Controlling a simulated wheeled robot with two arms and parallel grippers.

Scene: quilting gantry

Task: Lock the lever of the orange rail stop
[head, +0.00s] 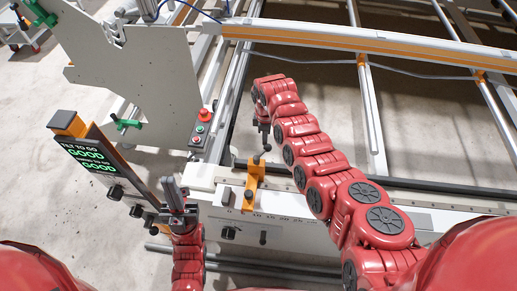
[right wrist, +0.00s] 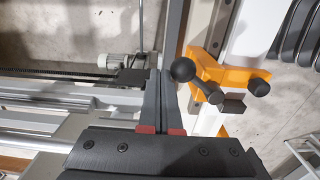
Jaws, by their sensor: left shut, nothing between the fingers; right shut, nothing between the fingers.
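The orange rail stop (head: 254,180) sits on the pale rail at the middle of the head view. In the right wrist view the orange stop (right wrist: 237,78) is right of the fingers, with a dark lever (right wrist: 209,90) ending in a black ball knob (right wrist: 183,69). My right gripper (head: 265,138) is shut and empty just above the stop. Its fingertips (right wrist: 160,72) are close to the left of the knob; I cannot tell whether they touch. My left gripper (head: 173,186) is shut and empty, left of the stop, beside the rail end.
A display panel (head: 88,158) reading "GOOD" stands at the left. A control box with a red button (head: 204,114) is on the pale machine plate (head: 150,75). A scale (head: 285,219) runs along the rail front. Long rails and an orange-striped beam (head: 350,40) lie behind.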

